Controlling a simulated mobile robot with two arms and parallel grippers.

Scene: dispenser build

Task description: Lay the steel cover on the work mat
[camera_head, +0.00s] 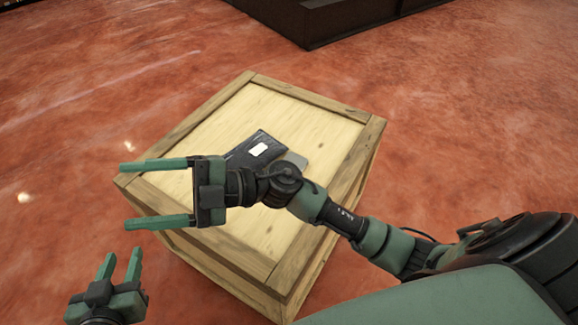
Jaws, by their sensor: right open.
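A dark mat (246,154), probably the work mat, lies on top of the wooden crate, partly hidden by my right arm. A small white square piece (259,149) lies on it. A flat grey piece (295,159) shows at the mat's right edge, partly behind my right wrist; it may be the steel cover, but I cannot tell for sure. My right gripper (128,196) is open and empty, reaching across the crate past its left edge. My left gripper (123,252) is low at the left, its fingers apart and empty, away from the crate.
The wooden crate (318,103) stands on a reddish floor (90,90). Its top has a raised plank frame and looks bare around the mat. A dark low block (350,22) stands at the back right. The floor left of the crate is clear.

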